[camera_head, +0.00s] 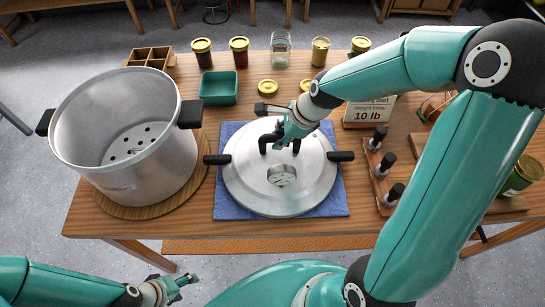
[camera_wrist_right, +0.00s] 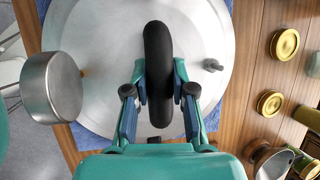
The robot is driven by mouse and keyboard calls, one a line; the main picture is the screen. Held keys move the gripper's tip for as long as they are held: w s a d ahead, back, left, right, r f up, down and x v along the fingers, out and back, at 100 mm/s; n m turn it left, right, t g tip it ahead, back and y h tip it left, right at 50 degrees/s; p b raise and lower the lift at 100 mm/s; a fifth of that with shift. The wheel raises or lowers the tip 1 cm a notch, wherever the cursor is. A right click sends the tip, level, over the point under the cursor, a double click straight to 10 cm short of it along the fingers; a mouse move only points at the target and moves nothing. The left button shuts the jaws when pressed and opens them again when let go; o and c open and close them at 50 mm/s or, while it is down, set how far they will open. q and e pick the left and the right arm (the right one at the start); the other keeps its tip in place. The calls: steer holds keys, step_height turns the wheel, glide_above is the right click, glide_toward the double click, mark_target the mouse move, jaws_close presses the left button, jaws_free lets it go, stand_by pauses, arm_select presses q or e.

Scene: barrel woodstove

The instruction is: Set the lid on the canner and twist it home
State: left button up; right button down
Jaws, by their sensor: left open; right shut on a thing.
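The silver canner (camera_head: 130,140) stands open at the left of the table on a round wooden board, with a perforated plate inside and two black side handles. Its lid (camera_head: 280,190) lies flat on a blue cloth (camera_head: 228,208) right of it, with a dial gauge, black side lugs and a black top handle. My right gripper (camera_head: 285,138) is at the top handle; in the right wrist view its fingers (camera_wrist_right: 160,95) close on the black handle (camera_wrist_right: 158,60) from both sides. My left gripper (camera_head: 182,282) is open and empty, low in front of the table.
Several jars (camera_head: 239,52) line the back edge, with a green tray (camera_head: 219,87) and a divided wooden box (camera_head: 150,57) nearby. A rack of black-handled tools (camera_head: 383,170) and a "10 lb" sign (camera_head: 369,112) stand right of the lid.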

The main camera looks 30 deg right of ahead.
steer(key=shift+w+r+p, duration=0.1)
steer(key=shift+r+p, duration=1)
steer(key=shift+r, duration=0.1)
steer(key=shift+r+p, duration=2.25)
steer(key=shift+r, duration=0.15)
steer(key=shift+f, duration=0.1)
